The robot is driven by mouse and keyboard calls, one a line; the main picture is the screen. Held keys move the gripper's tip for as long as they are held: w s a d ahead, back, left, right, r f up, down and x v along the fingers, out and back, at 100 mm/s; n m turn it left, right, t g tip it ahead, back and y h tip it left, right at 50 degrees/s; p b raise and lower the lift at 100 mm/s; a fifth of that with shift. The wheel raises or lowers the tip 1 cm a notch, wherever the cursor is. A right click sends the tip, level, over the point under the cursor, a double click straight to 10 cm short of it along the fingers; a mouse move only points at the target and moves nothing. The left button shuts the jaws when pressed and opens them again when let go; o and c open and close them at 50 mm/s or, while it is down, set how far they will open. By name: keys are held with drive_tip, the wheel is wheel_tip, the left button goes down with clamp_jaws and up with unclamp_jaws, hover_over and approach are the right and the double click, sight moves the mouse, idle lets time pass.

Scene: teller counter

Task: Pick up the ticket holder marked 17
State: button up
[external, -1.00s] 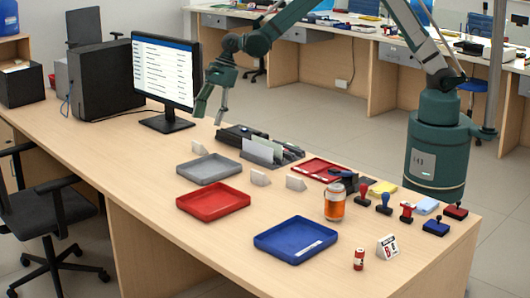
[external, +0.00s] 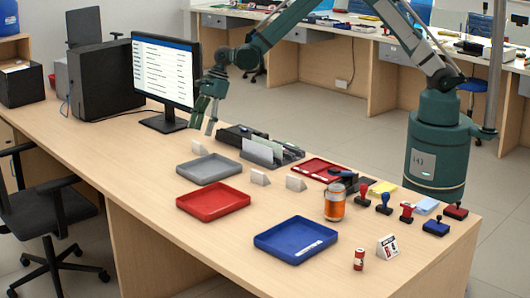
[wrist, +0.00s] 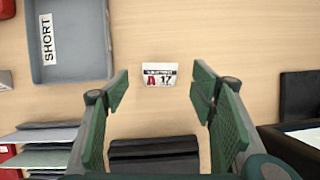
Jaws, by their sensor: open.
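The ticket holder marked 17 (wrist: 160,75) is a small white tent card with a red "A" and a black "17". It stands upright on the counter, ahead of my fingertips and between their lines in the wrist view. In the external view it appears to be the white card (external: 199,148) beyond the grey tray, its marking too small to read there. My gripper (wrist: 159,90) is open and empty. In the external view my gripper (external: 203,127) hangs above the counter near that card, fingers pointing down.
The grey tray (wrist: 75,68) labelled SHORT lies left of the holder in the wrist view. A black object (wrist: 154,156) sits below between my fingers. Two similar white cards (external: 260,178) (external: 295,183) stand farther right. The monitor (external: 165,75) is close to my gripper.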

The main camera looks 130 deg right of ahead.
sight(198, 149)
drive_tip(key=shift+x, duration=1.1)
drive_tip(key=shift+b+x, duration=0.55)
drive_tip(key=shift+x, duration=2.05)
drive_tip(key=shift+s, duration=0.15)
drive_tip(key=shift+c, duration=0.7)
drive_tip(key=c, duration=0.8)
